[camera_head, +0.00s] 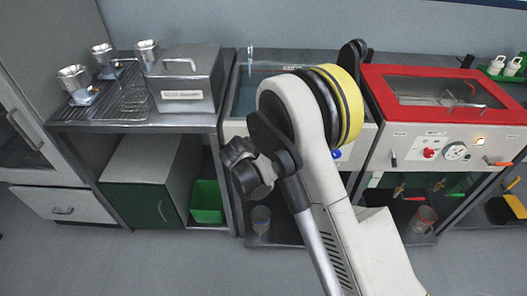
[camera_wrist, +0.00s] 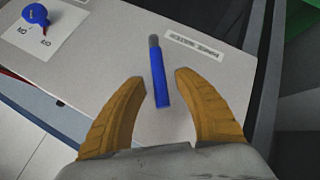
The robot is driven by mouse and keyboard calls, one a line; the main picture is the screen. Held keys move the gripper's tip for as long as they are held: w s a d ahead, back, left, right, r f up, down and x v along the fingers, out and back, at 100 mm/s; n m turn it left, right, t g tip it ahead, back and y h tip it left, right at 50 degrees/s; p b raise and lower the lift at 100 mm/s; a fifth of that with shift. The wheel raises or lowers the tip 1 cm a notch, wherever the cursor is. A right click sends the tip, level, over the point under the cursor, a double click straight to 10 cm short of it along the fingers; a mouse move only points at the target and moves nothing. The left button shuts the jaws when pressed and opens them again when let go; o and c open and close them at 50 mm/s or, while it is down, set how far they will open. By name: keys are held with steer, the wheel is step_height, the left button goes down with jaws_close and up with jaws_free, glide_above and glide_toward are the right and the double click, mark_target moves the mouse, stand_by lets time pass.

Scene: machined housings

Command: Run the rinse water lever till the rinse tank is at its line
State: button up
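A blue lever (camera_wrist: 160,75) with a grey end stands out from a pale panel in the wrist view, beside a printed label (camera_wrist: 194,46) too blurred to read surely. My gripper (camera_wrist: 163,84) is open, with one tan finger on each side of the lever and visible gaps to both. In the head view my arm hides the lever and the fingers. The rinse tank (camera_head: 244,95) appears to be the open basin at the middle, partly behind my arm. Its fill line cannot be made out.
A blue knob (camera_wrist: 35,14) sits on the panel; it also shows in the head view (camera_head: 337,154). A red-framed machine (camera_head: 378,98) with a gauge (camera_head: 456,151) stands right. A steel box (camera_head: 186,82) and metal cups (camera_head: 74,79) stand left. A green bin (camera_head: 207,202) is below.

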steer(key=shift+s, duration=0.1)
steer(key=v, duration=1.2)
steer(key=shift+c, duration=0.4)
stand_by(1.0)
